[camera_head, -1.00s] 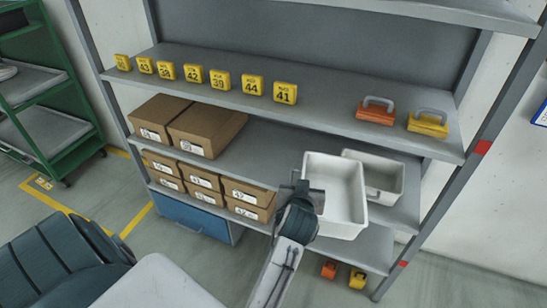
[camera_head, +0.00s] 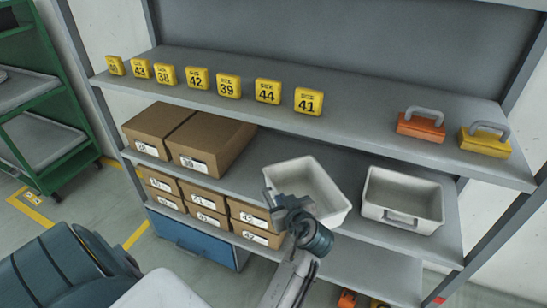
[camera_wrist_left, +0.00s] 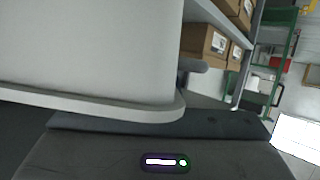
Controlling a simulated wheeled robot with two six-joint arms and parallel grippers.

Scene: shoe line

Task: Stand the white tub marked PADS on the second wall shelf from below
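A white open tub (camera_head: 306,186) is in the middle of the head view, at the front of the shelf level with the large brown boxes, turned at an angle to the shelf. No PADS marking is readable on it. My left gripper (camera_head: 290,207) is at its near left corner and seems closed on its rim; the fingertips are mostly hidden. In the left wrist view the tub wall (camera_wrist_left: 90,50) and rim fill the upper left, close to the gripper. Whether the tub touches the shelf (camera_head: 252,180) is unclear. My right gripper is out of view.
A second white tub (camera_head: 402,205) stands just right on the same shelf. Large brown boxes (camera_head: 212,142) stand left, with smaller boxes (camera_head: 208,220) below. The shelf above holds yellow size blocks (camera_head: 268,91) and orange (camera_head: 420,127) and yellow (camera_head: 485,142) handled items.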

